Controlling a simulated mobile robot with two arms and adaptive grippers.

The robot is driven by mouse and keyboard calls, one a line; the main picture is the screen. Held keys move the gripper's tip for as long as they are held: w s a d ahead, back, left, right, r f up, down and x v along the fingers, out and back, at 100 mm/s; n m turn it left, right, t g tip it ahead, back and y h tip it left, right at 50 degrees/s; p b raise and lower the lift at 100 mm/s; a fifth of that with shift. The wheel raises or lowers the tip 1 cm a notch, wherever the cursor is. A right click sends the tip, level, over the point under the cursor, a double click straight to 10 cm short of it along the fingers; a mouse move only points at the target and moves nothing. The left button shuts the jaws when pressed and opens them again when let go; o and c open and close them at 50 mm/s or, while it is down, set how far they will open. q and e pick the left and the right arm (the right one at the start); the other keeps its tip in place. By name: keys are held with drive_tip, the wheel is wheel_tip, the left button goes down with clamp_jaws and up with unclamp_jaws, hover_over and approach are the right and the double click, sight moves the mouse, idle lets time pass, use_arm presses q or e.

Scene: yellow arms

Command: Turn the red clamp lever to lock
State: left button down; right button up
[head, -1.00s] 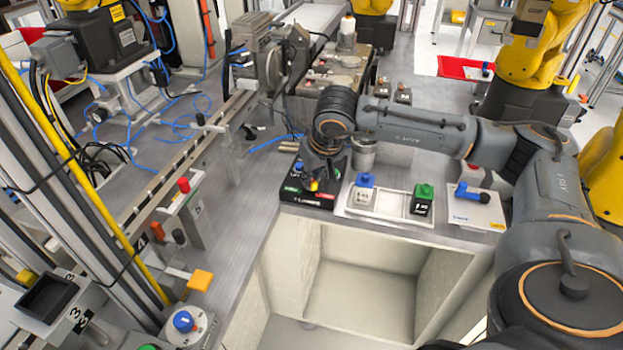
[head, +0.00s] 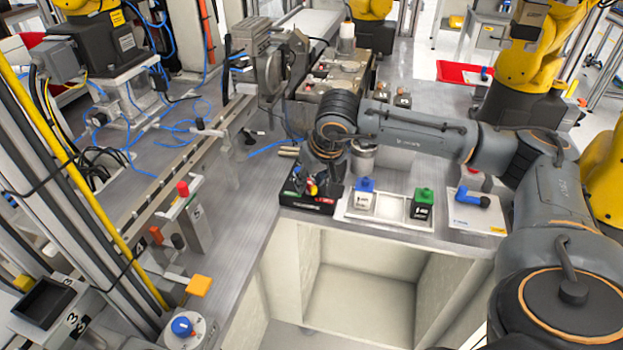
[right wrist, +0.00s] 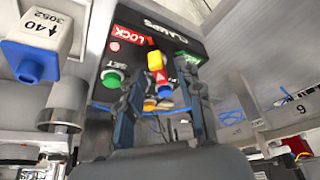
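The clamp control box (head: 322,204) is a black box on the front of the bench, and it also shows in the right wrist view (right wrist: 200,22) with a red LOCK label and a green label. Its small red-and-yellow lever (right wrist: 155,62) stands up from the face between these labels. My right gripper (right wrist: 162,82) is open, with one dark finger on each side of the lever. I cannot tell whether either finger touches it. In the head view my right gripper (head: 318,178) hangs over the box and partly hides it. My left gripper is not in view.
Right of the box stand a blue-topped block (head: 365,197) and a green-topped block (head: 423,203) in a white tray, and a blue-handled piece on a white plate (head: 478,212). A metal cup (head: 361,160) stands close behind. An open bin (head: 365,285) lies below the front edge.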

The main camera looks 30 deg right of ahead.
drive_tip(key=shift+r, duration=0.1)
drive_tip(key=v, duration=1.1)
drive_tip(key=shift+s+r, duration=0.15)
drive_tip(key=shift+r, duration=0.25)
